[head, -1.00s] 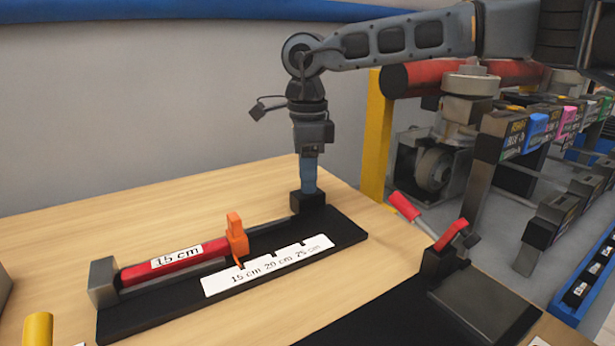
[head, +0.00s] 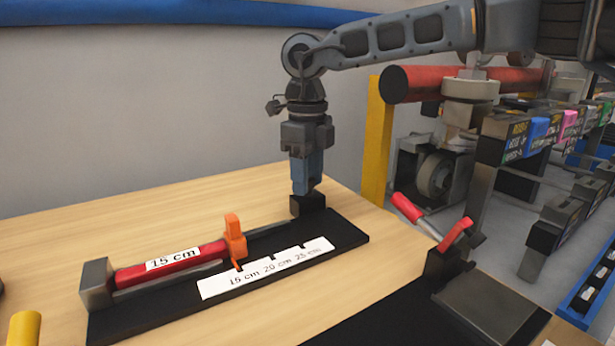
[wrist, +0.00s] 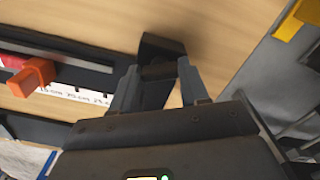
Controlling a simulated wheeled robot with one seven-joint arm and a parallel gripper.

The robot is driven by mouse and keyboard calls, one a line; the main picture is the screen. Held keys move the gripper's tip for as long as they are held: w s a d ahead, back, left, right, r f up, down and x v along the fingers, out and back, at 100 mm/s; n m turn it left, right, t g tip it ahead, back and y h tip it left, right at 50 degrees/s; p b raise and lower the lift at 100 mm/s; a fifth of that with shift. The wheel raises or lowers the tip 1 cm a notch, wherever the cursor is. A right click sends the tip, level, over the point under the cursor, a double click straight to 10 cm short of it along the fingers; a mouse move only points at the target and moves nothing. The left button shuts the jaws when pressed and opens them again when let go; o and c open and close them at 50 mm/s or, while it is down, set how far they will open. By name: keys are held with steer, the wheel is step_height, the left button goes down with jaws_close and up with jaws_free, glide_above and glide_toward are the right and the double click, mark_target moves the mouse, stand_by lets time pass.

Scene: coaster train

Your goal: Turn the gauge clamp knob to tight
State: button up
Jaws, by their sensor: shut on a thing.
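The length gauge (head: 345,236) is a black base on the wooden table, with a white strip marked 15, 20 and 25 cm. A red bar labelled 15 cm (head: 190,257) lies along it. An orange stop (head: 235,238) stands at the bar's right end, by the 15 cm mark. My gripper (head: 306,188) points down at the black block (head: 308,206) at the gauge's far right end. In the wrist view, my fingers (wrist: 157,68) close around a dark piece, apparently the clamp knob (wrist: 157,72). The knob's marking and angle are hidden.
A red-handled lever fixture (head: 440,250) stands at the right on a dark mat. A yellow cylinder (head: 24,328) is at the near left. A yellow post (head: 377,140) and machinery lie beyond the table's right edge. The table behind the gauge is clear.

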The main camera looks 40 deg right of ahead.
stand_by(0.4)
steer(key=o, duration=1.1)
steer(key=shift+c, duration=0.2)
steer(key=shift+r+p, duration=0.35)
steer(key=shift+r, duration=3.55)
